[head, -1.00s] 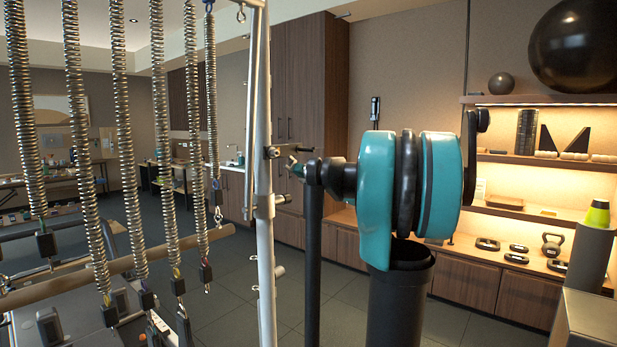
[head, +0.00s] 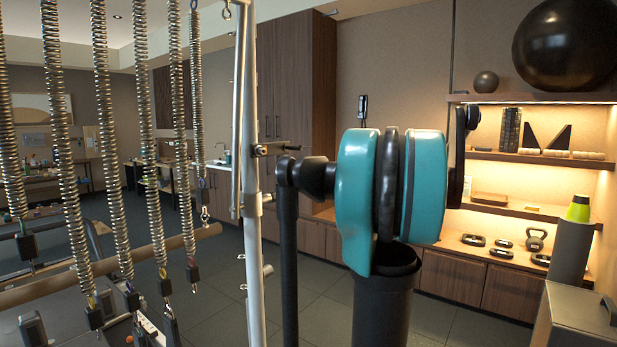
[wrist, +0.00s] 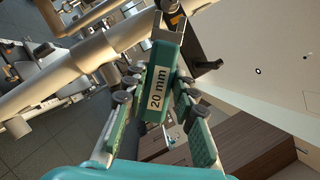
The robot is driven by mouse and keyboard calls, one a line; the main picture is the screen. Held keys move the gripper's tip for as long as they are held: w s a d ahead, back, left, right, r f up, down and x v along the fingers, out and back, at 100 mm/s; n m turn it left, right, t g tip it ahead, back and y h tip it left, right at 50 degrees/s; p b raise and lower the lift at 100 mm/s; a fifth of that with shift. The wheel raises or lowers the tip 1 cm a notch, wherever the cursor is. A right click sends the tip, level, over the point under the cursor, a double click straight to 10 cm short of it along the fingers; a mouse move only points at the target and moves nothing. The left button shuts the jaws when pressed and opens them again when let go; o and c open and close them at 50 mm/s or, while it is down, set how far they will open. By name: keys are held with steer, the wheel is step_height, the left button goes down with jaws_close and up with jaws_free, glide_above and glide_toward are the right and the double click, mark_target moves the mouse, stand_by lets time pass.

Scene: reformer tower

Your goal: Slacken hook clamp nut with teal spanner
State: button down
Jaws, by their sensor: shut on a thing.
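The teal spanner (wrist: 165,58), labelled "20 mm", is held between the two teal fingers of my gripper (wrist: 160,88) in the wrist view. Its open grey jaw points to the top of the picture. A dark round fitting with an orange-brown part (wrist: 175,18), seemingly the clamp nut, lies at that jaw; I cannot tell whether the jaw is fully seated around it. In the head view a dark clamp (head: 262,150) sits on the silver upright post (head: 250,225). My arm hides my gripper and the spanner there.
Hanging springs (head: 112,150) and a wooden bar (head: 130,262) are left of the post. A silver tube (wrist: 75,72) crosses the wrist view left of the spanner. Lit shelves (head: 525,157) and a grey cylinder (head: 570,245) are at the right. Open floor lies behind.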

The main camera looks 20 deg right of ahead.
steer(key=a+f+m, duration=0.1)
steer(key=m, duration=0.1)
steer(key=s+a+f+m+t, duration=0.1)
steer(key=m, duration=0.1)
steer(key=s+a+f+m+t, duration=0.1)
steer(key=m, duration=0.1)
steer(key=shift+h, duration=0.3)
stand_by(0.8)
